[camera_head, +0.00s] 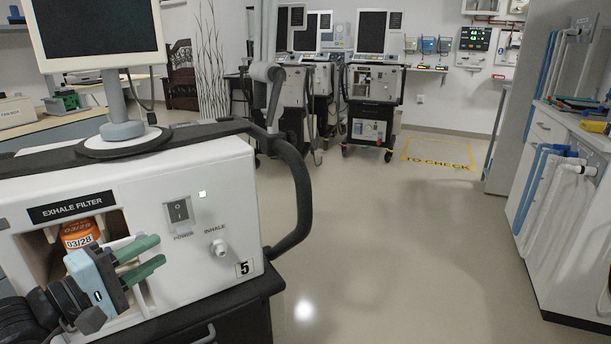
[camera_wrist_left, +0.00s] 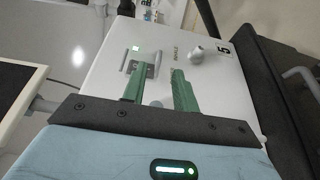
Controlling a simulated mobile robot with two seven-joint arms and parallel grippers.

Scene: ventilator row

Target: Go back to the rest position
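My left gripper (camera_head: 160,250) is in front of the white ventilator (camera_head: 215,265) marked 5, its green fingers apart with nothing between them. The empty gap between the fingers also shows in the left wrist view (camera_wrist_left: 158,75), with the ventilator's front behind it. An orange filter (camera_head: 80,233) labelled 03/28 sits in the recess under the EXHALE FILTER label; the gripper body hides its lower part. The INHALE port (camera_head: 218,248) is bare and lies to the right of the fingers. My right gripper is in neither view.
A black bumper handle (camera_head: 300,190) curves around the ventilator's right side, with a monitor (camera_head: 95,30) on top. Several other ventilators (camera_head: 372,95) stand at the back, near a yellow TO CHECK floor mark (camera_head: 438,152). A white cabinet (camera_head: 560,200) with hoses stands right. The middle floor is clear.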

